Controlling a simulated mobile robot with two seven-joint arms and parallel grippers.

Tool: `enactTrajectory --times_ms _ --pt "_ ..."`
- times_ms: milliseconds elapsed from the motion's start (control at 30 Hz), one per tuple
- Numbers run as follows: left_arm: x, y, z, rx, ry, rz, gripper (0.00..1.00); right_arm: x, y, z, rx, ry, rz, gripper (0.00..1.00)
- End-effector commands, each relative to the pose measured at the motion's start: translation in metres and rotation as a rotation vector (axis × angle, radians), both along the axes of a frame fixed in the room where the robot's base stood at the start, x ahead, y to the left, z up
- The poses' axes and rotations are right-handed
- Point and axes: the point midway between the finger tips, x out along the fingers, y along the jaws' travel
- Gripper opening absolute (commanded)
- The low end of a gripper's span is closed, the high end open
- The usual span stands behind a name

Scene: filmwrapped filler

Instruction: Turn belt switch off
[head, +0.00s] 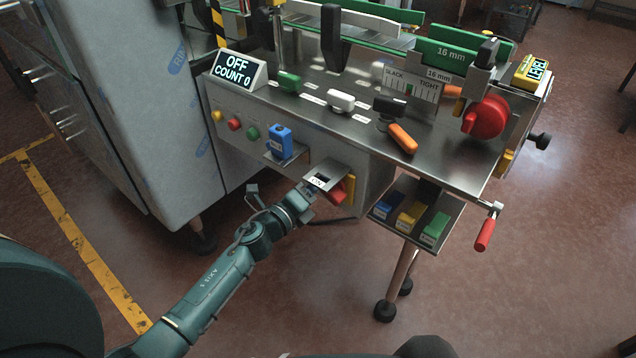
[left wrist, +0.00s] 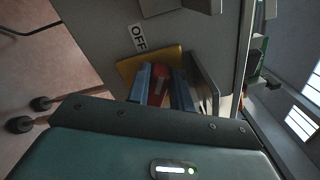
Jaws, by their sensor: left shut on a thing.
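The belt switch is a red knob (head: 339,195) on a yellow plate (head: 350,186) at the lower front of the machine, under a small metal hood. My left gripper (head: 322,190) reaches it from the left. In the left wrist view the two fingers (left wrist: 160,88) stand on either side of the red knob (left wrist: 158,82) and are shut on it. The yellow plate (left wrist: 129,67) shows behind, with an OFF label (left wrist: 139,38) beside it. The display (head: 236,68) reads OFF, COUNT 0. My right gripper is out of view.
Yellow, red and green buttons (head: 252,133) and a shelf with a blue device (head: 279,143) are left of the switch. A tray (head: 386,210) of coloured blocks and a red-handled crank (head: 485,234) are to the right. A steel cabinet (head: 125,90) stands at left.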

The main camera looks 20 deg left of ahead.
Motion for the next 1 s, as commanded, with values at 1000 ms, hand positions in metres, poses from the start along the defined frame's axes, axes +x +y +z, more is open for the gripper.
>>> enactTrajectory --times_ms 1000 --pt "0.001 0.002 -0.015 -0.492 0.180 -0.003 0.00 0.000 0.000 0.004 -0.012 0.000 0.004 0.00"
